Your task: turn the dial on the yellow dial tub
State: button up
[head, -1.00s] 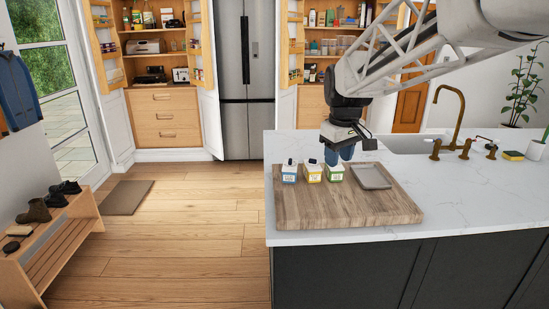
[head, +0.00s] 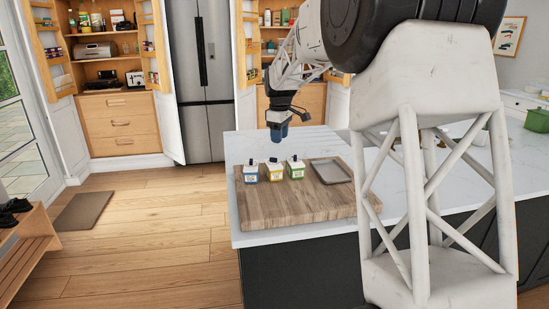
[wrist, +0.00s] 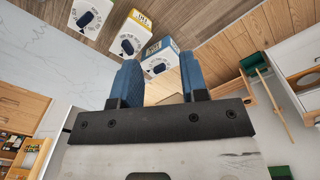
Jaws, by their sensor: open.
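The yellow dial tub (head: 273,170) stands upright on the wooden board, between a blue-labelled tub (head: 250,173) and a green-labelled tub (head: 295,168). Each has a dark dial on its white top. In the wrist view the yellow tub (wrist: 131,36) lies beyond the left finger, with the blue tub (wrist: 160,56) beyond the finger gap and the green tub (wrist: 91,15) at upper left. My gripper (head: 278,134) has blue fingers and appears above and behind the tubs, apart from them. In the wrist view its fingers (wrist: 160,60) are spread, with nothing between them.
The wooden board (head: 300,202) lies on the white island counter (head: 240,236) near its left end. A grey tray (head: 331,171) lies right of the tubs. My arm link hides much of the right side.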

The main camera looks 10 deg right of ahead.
jog(key=n, duration=0.2)
send_near(273, 160)
jog(key=shift+w+d+f, duration=0.35)
jog(key=shift+d+f, duration=0.05)
jog(key=shift+d, duration=0.05)
jog(key=shift+f, duration=3.9)
grip_shut()
